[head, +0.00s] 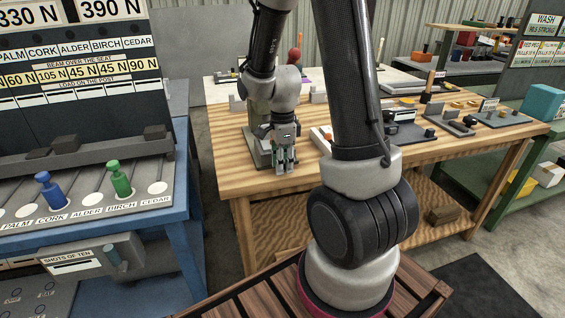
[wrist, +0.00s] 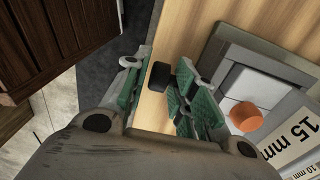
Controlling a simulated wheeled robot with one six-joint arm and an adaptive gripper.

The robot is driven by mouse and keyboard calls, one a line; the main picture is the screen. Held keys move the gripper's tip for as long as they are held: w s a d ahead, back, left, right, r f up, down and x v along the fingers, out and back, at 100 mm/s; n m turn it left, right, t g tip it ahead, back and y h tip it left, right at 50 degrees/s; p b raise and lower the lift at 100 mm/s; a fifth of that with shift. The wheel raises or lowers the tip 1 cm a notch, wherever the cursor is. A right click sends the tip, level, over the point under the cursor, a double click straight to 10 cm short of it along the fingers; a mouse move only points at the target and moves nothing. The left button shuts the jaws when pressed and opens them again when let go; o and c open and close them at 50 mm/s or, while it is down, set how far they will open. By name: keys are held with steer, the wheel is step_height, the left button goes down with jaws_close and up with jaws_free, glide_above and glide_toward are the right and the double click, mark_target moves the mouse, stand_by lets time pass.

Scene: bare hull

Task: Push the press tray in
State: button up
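My gripper (head: 283,168) points down over the near left part of the wooden table, in front of a grey press (head: 258,118) that my arm partly hides. In the wrist view my gripper (wrist: 156,92) has its green-padded fingers apart. A small black block (wrist: 161,76), which looks like a handle, shows in the gap between the fingers; I cannot tell whether they touch it. Beside it is a grey press base with a lighter grey tray-like plate (wrist: 236,82). An orange cylinder (wrist: 246,116) is at that plate. The right finger covers part of the plate's near side.
A "15 mm" label board (wrist: 297,135) lies beside the orange cylinder. Small fixtures stand to the right. A blue bench (head: 182,210) with blue and green pegs stands left, across a floor gap.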

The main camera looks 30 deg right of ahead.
mark_target(266, 106)
jaws_close()
steer(key=w+d, duration=0.1)
steer(key=w, duration=0.2)
steer(key=w+d, duration=0.1)
steer(key=w, duration=0.3)
steer(key=w+d, duration=0.1)
steer(key=w, duration=0.3)
steer(key=shift+w+d, duration=0.15)
steer(key=shift+w, duration=0.05)
steer(key=shift+r, duration=0.1)
steer(key=shift+w, duration=0.1)
steer(key=shift+o, duration=0.2)
jaws_free()
step_height(266, 106, up, 7)
steer(key=shift+r, duration=0.2)
